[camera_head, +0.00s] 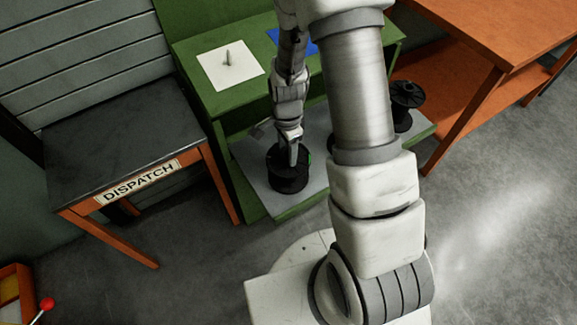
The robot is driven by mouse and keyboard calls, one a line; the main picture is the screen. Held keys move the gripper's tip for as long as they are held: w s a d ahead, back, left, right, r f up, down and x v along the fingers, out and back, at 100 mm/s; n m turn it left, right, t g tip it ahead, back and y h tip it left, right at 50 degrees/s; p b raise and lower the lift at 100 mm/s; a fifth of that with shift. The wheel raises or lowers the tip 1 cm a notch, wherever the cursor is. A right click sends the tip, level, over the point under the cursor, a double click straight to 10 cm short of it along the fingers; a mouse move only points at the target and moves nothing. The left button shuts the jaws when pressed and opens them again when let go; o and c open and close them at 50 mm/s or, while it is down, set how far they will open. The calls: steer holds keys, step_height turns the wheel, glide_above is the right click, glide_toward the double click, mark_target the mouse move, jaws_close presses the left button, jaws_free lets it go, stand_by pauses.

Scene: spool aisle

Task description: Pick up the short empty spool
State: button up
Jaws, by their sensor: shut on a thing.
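A short black spool (289,178) stands upright on the grey lower shelf (262,188) of the green unit. My gripper (293,158) reaches down onto it from above and is shut on its upper part. The fingertips are small here and partly merge with the dark spool. No gap shows between the spool and the shelf, but I cannot tell for sure whether it touches. Another black spool (404,98) stands further right on the same shelf, beyond my arm. Part of a further dark object shows beside my arm and is mostly hidden.
The green upper shelf (205,95) is above and behind, with a white square (245,72) bearing a spike and a blue patch (284,42). A dark table labelled DISPATCH (110,125) stands left. An orange table (480,30) stands right. Floor at lower right is clear.

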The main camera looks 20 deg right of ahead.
jaws_close()
steer(key=shift+r, duration=0.1)
